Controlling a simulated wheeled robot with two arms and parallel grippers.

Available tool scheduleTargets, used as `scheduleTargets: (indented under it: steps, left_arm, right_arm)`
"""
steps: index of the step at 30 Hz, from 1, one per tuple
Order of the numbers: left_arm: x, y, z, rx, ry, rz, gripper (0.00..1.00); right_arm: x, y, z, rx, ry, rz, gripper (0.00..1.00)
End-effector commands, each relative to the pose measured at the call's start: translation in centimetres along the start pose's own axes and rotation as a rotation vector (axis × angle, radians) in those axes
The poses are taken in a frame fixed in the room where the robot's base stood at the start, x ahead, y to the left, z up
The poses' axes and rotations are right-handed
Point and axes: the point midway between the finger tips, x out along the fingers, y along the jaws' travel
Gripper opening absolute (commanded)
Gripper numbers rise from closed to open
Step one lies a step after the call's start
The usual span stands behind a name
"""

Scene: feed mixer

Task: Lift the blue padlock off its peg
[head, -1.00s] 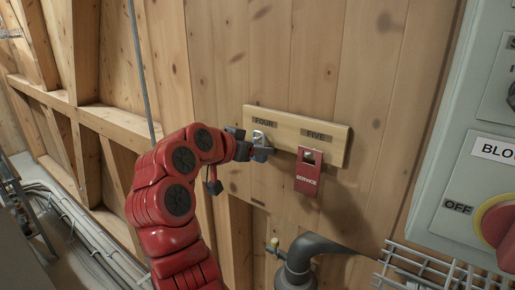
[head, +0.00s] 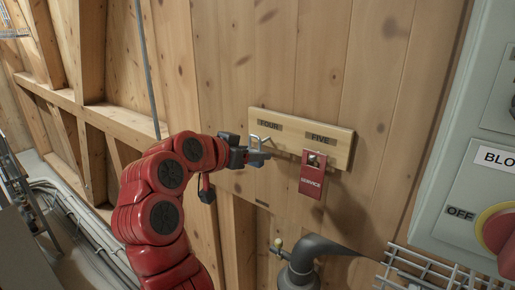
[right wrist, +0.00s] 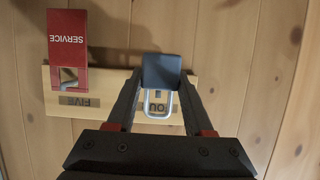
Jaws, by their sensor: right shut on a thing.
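The blue padlock shows in the right wrist view as a dark blue-grey body (right wrist: 160,71) with a pale metal shackle (right wrist: 157,103). My right gripper (head: 258,158) is shut on the body, with a finger on each side. The shackle overlaps the FOUR label of the wooden peg board (head: 342,151). In the head view my gripper is just under the FOUR label and hides most of the padlock. I cannot tell whether the shackle is clear of its peg. My left gripper is not in view.
A red SERVICE padlock (head: 312,178) hangs under the FIVE label, close to the right of my gripper. A grey pipe (head: 303,262) and wire tray (head: 425,270) are below. A grey control box (head: 450,185) is at the right.

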Motion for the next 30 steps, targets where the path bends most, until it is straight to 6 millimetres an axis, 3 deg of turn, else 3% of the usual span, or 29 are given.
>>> scheduleTargets:
  steps: [14,30]
  left_arm:
    - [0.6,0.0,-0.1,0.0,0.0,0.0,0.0]
    - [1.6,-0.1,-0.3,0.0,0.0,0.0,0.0]
  right_arm:
    - [-2.0,0.0,1.0,-0.003,-0.002,0.001,0.0]
    - [-6.0,0.0,2.7,-0.004,-0.004,0.001,0.0]
